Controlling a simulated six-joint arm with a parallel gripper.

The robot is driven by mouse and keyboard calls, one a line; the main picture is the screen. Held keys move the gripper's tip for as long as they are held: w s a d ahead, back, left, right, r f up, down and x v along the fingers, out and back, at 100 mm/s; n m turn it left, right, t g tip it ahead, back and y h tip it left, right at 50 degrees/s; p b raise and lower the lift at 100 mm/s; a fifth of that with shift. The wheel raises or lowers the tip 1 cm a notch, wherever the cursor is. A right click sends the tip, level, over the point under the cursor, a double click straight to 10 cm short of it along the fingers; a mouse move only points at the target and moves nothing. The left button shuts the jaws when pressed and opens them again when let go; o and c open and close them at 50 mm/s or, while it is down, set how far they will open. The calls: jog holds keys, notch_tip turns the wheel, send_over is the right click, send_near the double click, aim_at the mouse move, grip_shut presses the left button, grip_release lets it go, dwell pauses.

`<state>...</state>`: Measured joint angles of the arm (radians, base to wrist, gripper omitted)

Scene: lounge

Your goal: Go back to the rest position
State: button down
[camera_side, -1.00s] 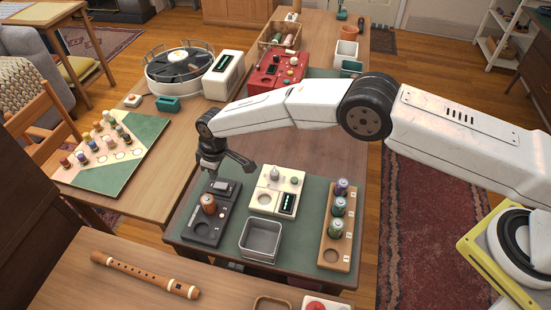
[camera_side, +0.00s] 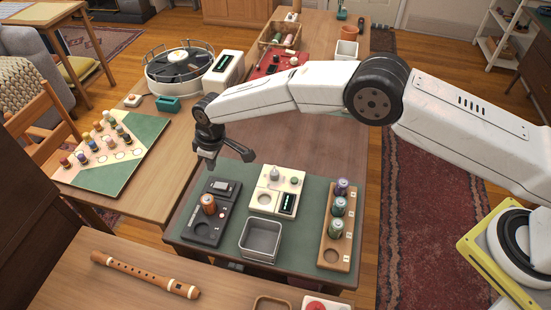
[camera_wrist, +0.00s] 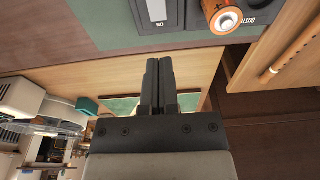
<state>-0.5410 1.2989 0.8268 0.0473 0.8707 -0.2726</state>
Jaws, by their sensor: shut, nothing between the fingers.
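My gripper (camera_wrist: 158,66) is shut and empty; its two dark fingers lie side by side in the wrist view. In the side view, my arm's end hangs in the air above the near table, behind a dark tester-like device (camera_side: 200,232). An orange battery (camera_side: 208,203) stands upright in that device, clear of the fingers. The battery also shows at the top of the wrist view (camera_wrist: 222,17), on the dark device (camera_wrist: 180,14).
A cream device (camera_side: 264,200), a grey metal bin (camera_side: 245,252) and a wooden rack (camera_side: 332,266) holding several cells share the green mat. A green board (camera_side: 105,180) with small bottles lies left. A flute (camera_side: 145,275) lies in front. A turntable (camera_side: 160,88) stands behind.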

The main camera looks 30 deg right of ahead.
jog(key=s+d+r+m, duration=0.25)
jog(key=d+r, duration=0.35)
jog(key=d, duration=0.4)
jog(key=s+d+r+m, duration=0.25)
jog(key=d+r, duration=0.35)
jog(key=d, duration=0.3)
jog(key=s+d+r+m, duration=0.1)
jog(key=s+d+m, duration=0.1)
jog(key=s+d, duration=0.5)
jog(key=s+d+r+m+t+h, duration=0.1)
jog(key=s+d, duration=0.6)
jog(key=s, duration=0.8)
jog(key=shift+d+r+m, duration=0.35)
jog(key=shift+d+m, duration=0.05)
jog(key=shift+m, duration=0.1)
